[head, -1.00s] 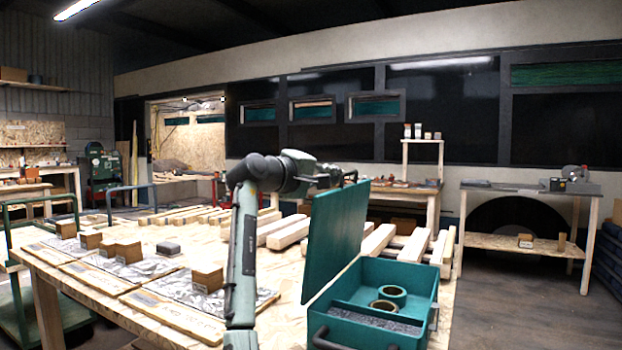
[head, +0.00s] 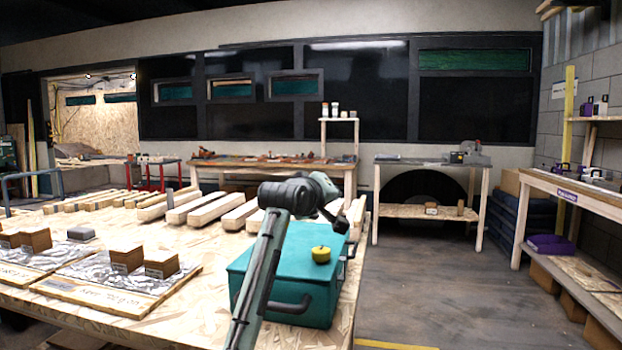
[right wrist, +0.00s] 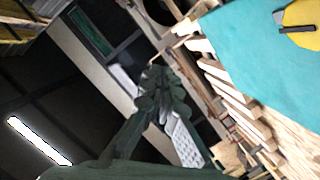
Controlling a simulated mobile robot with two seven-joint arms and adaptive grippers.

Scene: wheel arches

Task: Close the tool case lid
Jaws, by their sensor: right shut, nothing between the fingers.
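The teal tool case (head: 311,307) stands on the near right part of the wooden table. Its lid (head: 285,250) lies down flat over the box, so the inside is hidden. A yellow round piece (head: 321,254) sits on top of the lid; it also shows in the right wrist view (right wrist: 300,22), beside the teal lid surface (right wrist: 262,60). My right arm crosses in front of the case's left side. My right gripper (head: 338,222) is above the lid's far side, apart from the yellow piece. In the right wrist view the gripper (right wrist: 158,75) is shut and empty. My left gripper is out of view.
Wooden beams (head: 185,207) lie along the table's far side. Foil-covered boards with wooden blocks (head: 127,257) are on the left. The floor right of the table (head: 440,290) is clear. A shelf unit (head: 560,190) stands at the far right.

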